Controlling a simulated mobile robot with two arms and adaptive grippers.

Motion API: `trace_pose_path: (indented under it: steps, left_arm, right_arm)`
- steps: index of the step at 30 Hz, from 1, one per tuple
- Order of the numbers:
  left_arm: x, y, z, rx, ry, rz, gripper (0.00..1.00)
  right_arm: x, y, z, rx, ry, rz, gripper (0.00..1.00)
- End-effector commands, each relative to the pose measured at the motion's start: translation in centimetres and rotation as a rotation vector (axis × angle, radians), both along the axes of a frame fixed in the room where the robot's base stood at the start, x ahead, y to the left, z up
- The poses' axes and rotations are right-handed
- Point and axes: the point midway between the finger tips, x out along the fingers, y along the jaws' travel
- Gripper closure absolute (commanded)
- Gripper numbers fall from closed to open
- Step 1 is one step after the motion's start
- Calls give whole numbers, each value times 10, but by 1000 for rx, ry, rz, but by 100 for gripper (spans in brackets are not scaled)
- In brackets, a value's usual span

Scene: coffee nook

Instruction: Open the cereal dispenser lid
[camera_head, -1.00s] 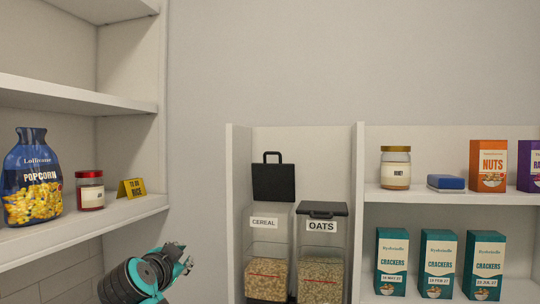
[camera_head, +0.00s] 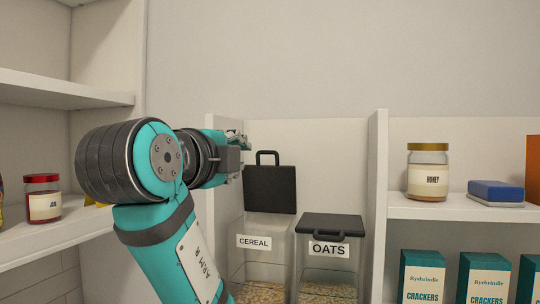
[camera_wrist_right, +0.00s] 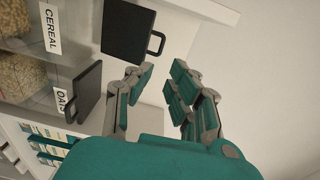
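The cereal dispenser (camera_head: 262,258) is clear, with a "CEREAL" label and cereal inside. Its black lid (camera_head: 270,190) stands upright at the back, open, with its loop handle at the top. The lid also shows in the right wrist view (camera_wrist_right: 128,32). My right gripper (camera_head: 238,142) is just left of and above the lid in the head view, partly hidden by its own wrist. In the right wrist view my right gripper (camera_wrist_right: 160,82) is open and empty, its fingers apart from the lid handle. My left gripper is not in view.
The oats dispenser (camera_head: 325,272) stands right of the cereal one, its black lid (camera_head: 331,225) down. A white divider (camera_head: 377,200) separates them from a shelf with honey (camera_head: 427,175), a blue box (camera_head: 496,192) and crackers (camera_head: 422,278). A red-lidded jar (camera_head: 43,200) stands left.

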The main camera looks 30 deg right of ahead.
Motion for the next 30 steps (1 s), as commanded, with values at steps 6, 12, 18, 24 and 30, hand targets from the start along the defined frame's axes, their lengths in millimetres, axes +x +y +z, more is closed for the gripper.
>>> trace_pose_path:
  steps: [6,12,18,24,30]
  left_arm:
    - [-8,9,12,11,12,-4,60]
    - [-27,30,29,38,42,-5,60]
    - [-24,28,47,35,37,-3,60]
    - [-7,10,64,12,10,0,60]
    - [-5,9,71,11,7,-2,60]
  right_arm:
    - [14,-19,3,1,1,-5,81]
    - [42,-52,2,-1,4,-6,81]
    - [71,-85,1,-1,3,-6,81]
    - [95,-114,-1,-1,2,-3,81]
    - [109,-129,-3,-1,1,-2,81]
